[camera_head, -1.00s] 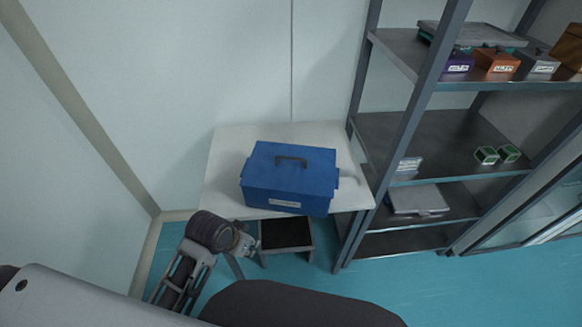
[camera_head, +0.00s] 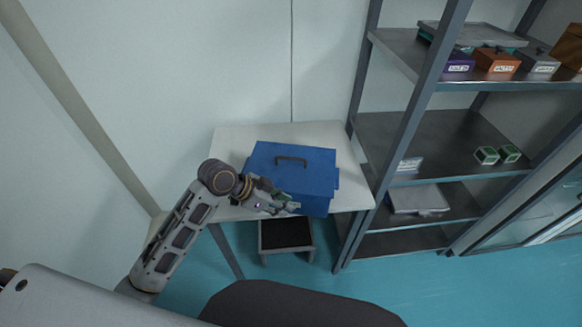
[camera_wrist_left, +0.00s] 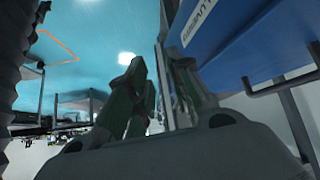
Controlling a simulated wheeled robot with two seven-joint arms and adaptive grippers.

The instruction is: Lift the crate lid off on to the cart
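My left gripper (camera_head: 290,204) is in front of the crate's front face, below the lid, and hides part of that face. My right gripper is out of view. I cannot make out a cart.
The white table (camera_head: 238,140) has bare room behind and left of the crate. A low black-topped stool (camera_head: 286,233) stands under its front. A metal shelf rack (camera_head: 440,140) with small boxes rises close on the right. Walls stand behind and left.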

